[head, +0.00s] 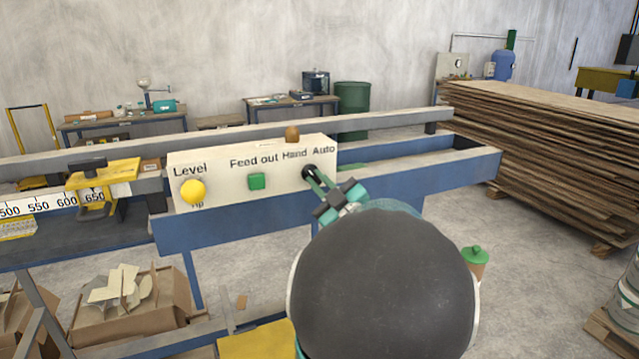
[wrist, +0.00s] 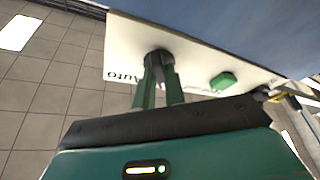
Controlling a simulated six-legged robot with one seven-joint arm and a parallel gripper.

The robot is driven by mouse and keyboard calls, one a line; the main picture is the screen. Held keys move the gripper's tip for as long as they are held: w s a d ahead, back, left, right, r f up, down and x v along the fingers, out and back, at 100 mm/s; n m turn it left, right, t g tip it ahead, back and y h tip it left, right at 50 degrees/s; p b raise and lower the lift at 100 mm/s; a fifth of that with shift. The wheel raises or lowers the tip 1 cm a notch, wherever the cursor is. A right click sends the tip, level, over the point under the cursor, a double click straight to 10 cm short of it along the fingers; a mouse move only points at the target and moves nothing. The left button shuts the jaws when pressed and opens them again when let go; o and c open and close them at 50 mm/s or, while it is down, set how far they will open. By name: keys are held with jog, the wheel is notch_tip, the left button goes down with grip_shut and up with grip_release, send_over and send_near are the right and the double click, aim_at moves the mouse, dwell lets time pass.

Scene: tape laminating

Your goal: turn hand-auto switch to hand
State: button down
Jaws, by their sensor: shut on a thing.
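The hand-auto switch (head: 309,172) is a dark round knob on the right part of a cream control panel (head: 222,185), under the words Hand and Auto. My gripper (head: 314,175) reaches it from the lower right, and its two green fingers are shut on the knob. In the wrist view the fingertips (wrist: 158,68) sit on either side of the dark switch (wrist: 158,58). The word Auto shows to the left of the fingers there. The fingers partly cover the knob, so I cannot tell which way its pointer faces.
A green Feed out button (head: 257,181) and a yellow Level knob (head: 193,191) are on the same panel, left of the switch. Stacked boards (head: 550,150) stand at the right.

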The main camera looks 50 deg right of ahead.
jog(key=shift+r, duration=0.2)
jog(key=c, duration=1.5)
grip_release()
jog(key=shift+s+a, duration=0.1)
jog(key=shift+o, duration=0.2)
jog(key=shift+f, duration=0.15)
jog(key=v, duration=1.3)
jog(key=shift+s+f, duration=0.15)
jog(key=shift+s, duration=0.1)
